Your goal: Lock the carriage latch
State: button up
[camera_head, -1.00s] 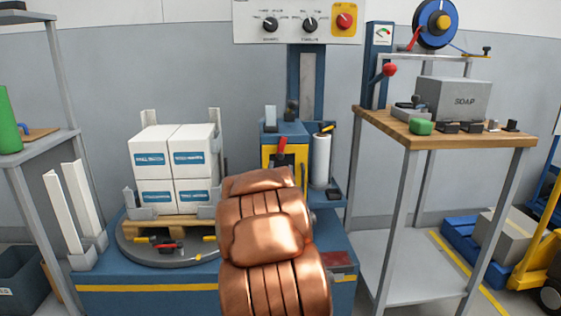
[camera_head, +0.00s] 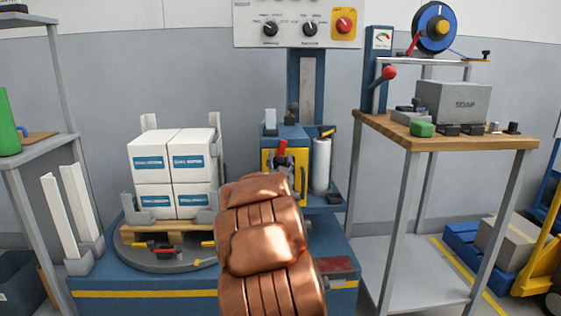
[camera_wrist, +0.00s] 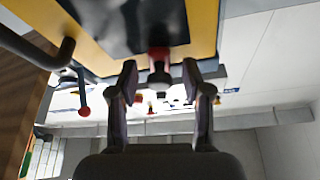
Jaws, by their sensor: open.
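The carriage (camera_head: 270,160) is a blue and yellow unit on the column behind the turntable. Its latch has a red handle (camera_head: 282,147) on the yellow front, leaning slightly. My gripper (camera_head: 287,160) shows partly in front of the carriage, just below the red handle; my copper-coloured arm hides what is lower. In the wrist view, my gripper (camera_wrist: 159,78) is open with a finger on each side of a red-tipped dark latch part (camera_wrist: 159,59). Gaps seem to show on both sides; contact is not clear.
A pallet (camera_head: 172,229) with white boxes (camera_head: 172,165) stands on the turntable (camera_head: 150,262) at left. A white film roll (camera_head: 321,165) is right of the carriage. A wooden-topped bench (camera_head: 450,138) stands at right. The control panel (camera_head: 295,22) is above.

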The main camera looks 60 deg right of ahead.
grip_shut()
dwell(0.3)
jog(key=shift+s+d+r+n+t+y+p, duration=0.1)
jog(key=shift+s+d+n+t+y+p, duration=0.2)
jog(key=shift+n+p, duration=0.35)
jog(key=shift+s+n+t+y+p, duration=0.1)
jog(key=shift+n+t+p, duration=0.3)
jog(key=shift+n+p, duration=0.2)
jog(key=shift+s+d+f+n+t+y+p, duration=0.15)
jog(key=shift+n+t+y+p, duration=0.35)
jog(key=shift+n, duration=0.55)
jog(key=shift+f, duration=0.1)
grip_release()
jog(key=v, duration=0.7)
jog(key=shift+a, duration=0.3)
